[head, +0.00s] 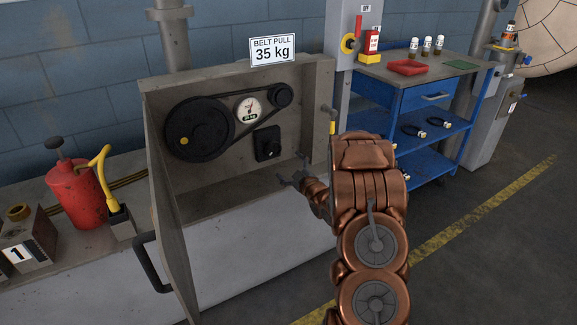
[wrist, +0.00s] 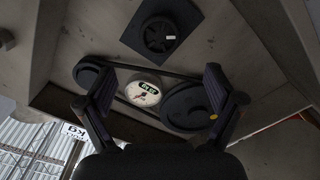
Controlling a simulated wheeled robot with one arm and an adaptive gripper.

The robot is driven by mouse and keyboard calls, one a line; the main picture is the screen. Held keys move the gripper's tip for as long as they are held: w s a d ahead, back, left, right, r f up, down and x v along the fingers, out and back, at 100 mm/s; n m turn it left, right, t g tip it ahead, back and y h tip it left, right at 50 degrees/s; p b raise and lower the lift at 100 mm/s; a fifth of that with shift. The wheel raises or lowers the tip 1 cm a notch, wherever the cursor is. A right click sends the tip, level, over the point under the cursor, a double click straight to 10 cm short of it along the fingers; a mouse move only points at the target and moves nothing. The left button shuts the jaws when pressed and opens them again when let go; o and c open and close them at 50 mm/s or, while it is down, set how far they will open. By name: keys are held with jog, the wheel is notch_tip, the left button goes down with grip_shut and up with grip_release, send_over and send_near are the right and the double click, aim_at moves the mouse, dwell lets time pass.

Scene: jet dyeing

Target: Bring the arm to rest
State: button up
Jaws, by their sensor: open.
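My gripper (head: 293,177) is at the end of my copper-coloured arm, in front of the open belt cabinet (head: 237,72). Its two fingers are spread with nothing between them. In the wrist view my gripper (wrist: 158,92) is seen from behind, its open fingers framing the round gauge (wrist: 143,90). The cabinet holds a large black pulley (head: 200,130), a small pulley (head: 280,95), a belt around both, the gauge between them and a black square knob (head: 267,143). My gripper is below and right of the knob in the head view, apart from it.
The cabinet door (head: 172,215) stands open toward me, handle at left. A red oil can (head: 75,190) and a box marked 1 (head: 28,243) sit on the left ledge. A blue cart (head: 425,100) with bottles and a red tray (head: 408,67) stands right. Floor at lower right is clear.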

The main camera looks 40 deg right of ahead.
jog(key=shift+w+a, duration=0.1)
jog(key=s+a+r+m+g+y, duration=0.1)
jog(key=s+a+r+m+g, duration=0.15)
jog(key=s+a+g, duration=0.8)
jog(key=s+a+r+m+g, duration=0.25)
jog(key=s+a, duration=0.85)
jog(key=s, duration=1)
jog(key=s+a+r+m+g+y, duration=0.1)
jog(key=s+a+r+m+g, duration=0.15)
jog(key=s+a+g, duration=1.05)
jog(key=s+d+r+t+p, duration=0.1)
jog(key=s+r+t+p, duration=0.1)
jog(key=r+p, duration=0.9)
jog(key=s+d+r+t+p, duration=0.1)
jog(key=r+t+p, duration=0.3)
jog(key=r+p, duration=0.8)
notch_tip(320, 180, up, 3)
jog(key=shift+s+f+p, duration=0.15)
jog(key=shift+s+p, duration=0.15)
jog(key=shift+s, duration=0.15)
jog(key=shift+d+n, duration=0.1)
jog(key=shift+n, duration=0.15)
